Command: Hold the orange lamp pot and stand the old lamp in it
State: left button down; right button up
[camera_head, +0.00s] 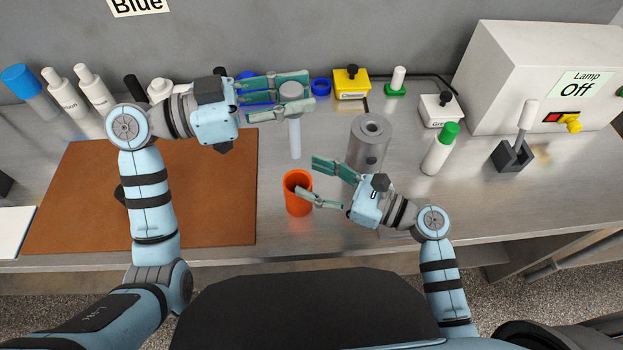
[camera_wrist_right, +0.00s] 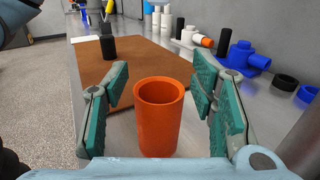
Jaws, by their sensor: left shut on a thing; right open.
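The orange lamp pot (camera_head: 298,203) stands upright on the bench, its open top facing up. My right gripper (camera_head: 307,176) is open, with a finger on either side of the pot. The right wrist view shows the pot (camera_wrist_right: 158,125) between the green finger pads, with gaps on both sides. My left gripper (camera_head: 288,92) is shut on a lamp with a grey cap and a pale tube (camera_head: 295,140). This lamp hangs upright, behind the pot in the head view. I take it to be the old lamp. The pot's inner bottom is hidden.
A grey cylinder with a top hole (camera_head: 368,150) stands right of the pot. Beyond are a green-capped white lamp (camera_head: 440,150), a dark holder with a white piece (camera_head: 514,153) and a box reading "Lamp Off" (camera_head: 535,70). A brown mat (camera_head: 215,200) lies left. A yellow box (camera_head: 351,88) stands behind.

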send_near(287, 188)
jog(key=shift+w+a+r, duration=0.2)
jog(key=shift+w+a, duration=0.15)
jog(key=shift+a, duration=0.25)
jog(key=shift+w+a+r, duration=0.2)
jog(key=shift+w+a, duration=0.15)
jog(key=shift+a, duration=0.3)
jog(key=x, duration=0.5)
jog(key=f+x, duration=0.1)
jog(key=x, duration=0.1)
jog(key=shift+w+a, duration=0.1)
jog(key=shift+a, duration=0.15)
jog(key=c, duration=0.9)
